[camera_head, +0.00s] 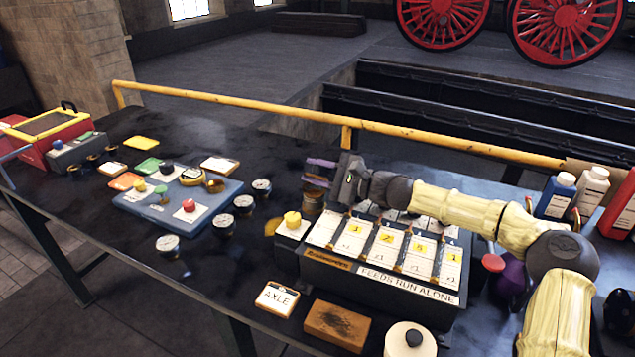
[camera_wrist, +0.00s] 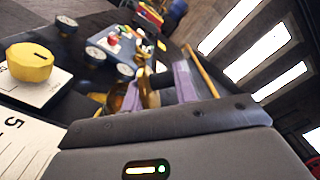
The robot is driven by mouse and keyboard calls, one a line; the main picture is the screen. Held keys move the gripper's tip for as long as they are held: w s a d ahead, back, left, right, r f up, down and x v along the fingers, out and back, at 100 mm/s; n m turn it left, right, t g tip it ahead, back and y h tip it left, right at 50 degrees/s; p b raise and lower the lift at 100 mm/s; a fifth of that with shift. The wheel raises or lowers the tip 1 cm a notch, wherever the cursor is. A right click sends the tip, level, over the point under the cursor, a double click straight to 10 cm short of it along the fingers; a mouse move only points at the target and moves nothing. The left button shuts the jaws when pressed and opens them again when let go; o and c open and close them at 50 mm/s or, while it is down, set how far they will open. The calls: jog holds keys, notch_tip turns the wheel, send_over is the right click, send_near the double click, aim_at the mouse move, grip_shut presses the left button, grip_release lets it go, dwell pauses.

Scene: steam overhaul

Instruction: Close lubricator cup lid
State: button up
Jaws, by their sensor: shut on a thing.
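The brass lubricator cup (camera_head: 312,203) stands on the dark bench behind the left end of the lubricator box (camera_head: 382,276). My gripper (camera_head: 318,172) is just above the cup, reaching in from the right with its purple fingers pointing left. In the wrist view my gripper (camera_wrist: 158,88) is shut on a thin upright brass piece (camera_wrist: 149,92), which looks like the cup's lid. The cup's amber-brown body (camera_wrist: 118,100) shows beside the fingers. The fingers hide part of the lid and its hinge, so the lid's exact angle cannot be told.
A yellow knob (camera_head: 292,219) sits on the box's left end. A blue tray (camera_head: 178,205) with coloured knobs and several round gauges lies to the left. A yellow rail (camera_head: 340,122) runs along the bench's back. Bottles (camera_head: 590,190) stand at the right.

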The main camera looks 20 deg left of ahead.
jog(key=shift+s+f+n+b, duration=0.4)
jog(key=shift+n+b, duration=0.6)
jog(key=shift+b, duration=0.4)
jog(key=o, duration=0.8)
jog(key=shift+r+p, duration=0.1)
jog(key=shift+p, duration=0.25)
